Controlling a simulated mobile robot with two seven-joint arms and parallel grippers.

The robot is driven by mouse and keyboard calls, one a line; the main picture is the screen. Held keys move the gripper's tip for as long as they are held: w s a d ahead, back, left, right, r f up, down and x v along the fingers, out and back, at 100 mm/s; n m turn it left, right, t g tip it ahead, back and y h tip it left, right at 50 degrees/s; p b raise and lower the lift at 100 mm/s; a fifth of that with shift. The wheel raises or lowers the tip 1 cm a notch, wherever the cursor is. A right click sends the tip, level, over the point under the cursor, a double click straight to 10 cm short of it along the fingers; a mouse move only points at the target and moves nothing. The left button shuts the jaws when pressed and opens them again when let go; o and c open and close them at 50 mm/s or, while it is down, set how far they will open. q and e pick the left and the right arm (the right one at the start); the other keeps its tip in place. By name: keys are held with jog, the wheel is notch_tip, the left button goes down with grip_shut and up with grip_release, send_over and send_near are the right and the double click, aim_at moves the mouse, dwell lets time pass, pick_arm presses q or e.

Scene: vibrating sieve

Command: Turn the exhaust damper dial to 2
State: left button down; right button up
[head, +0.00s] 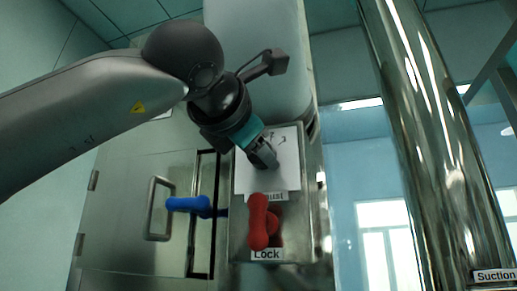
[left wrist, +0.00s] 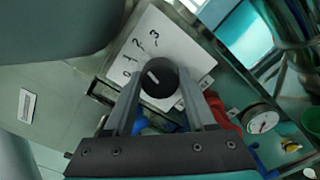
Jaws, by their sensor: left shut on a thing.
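The exhaust damper dial is a round black knob (left wrist: 161,82) with a short white mark, on a white plate (left wrist: 186,50). The digits 0, 1, 2 and 3 run in an arc on its upper left. The white mark faces the upper left, toward the low digits; I cannot tell exactly which digit it lines up with. My left gripper (left wrist: 160,98) is shut on the dial, one finger on each side. In the head view my left gripper (head: 264,157) reaches the white plate (head: 285,178) above a partly hidden label and covers the dial. My right gripper is not in view.
A red lever (head: 259,222) labelled Lock sits just below the plate. A blue handle (head: 188,204) and a metal door pull (head: 156,209) are to the left. A shiny pipe (head: 425,150) stands at the right. A round gauge (left wrist: 261,121) shows in the left wrist view.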

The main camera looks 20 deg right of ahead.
pick_arm(q)
jog(key=shift+c, duration=1.1)
grip_release()
jog(key=shift+s+a+b, duration=0.3)
jog(key=shift+s, duration=0.1)
jog(key=b+v, duration=0.5)
jog(key=v, duration=0.9)
jog(key=shift+s+a, duration=0.1)
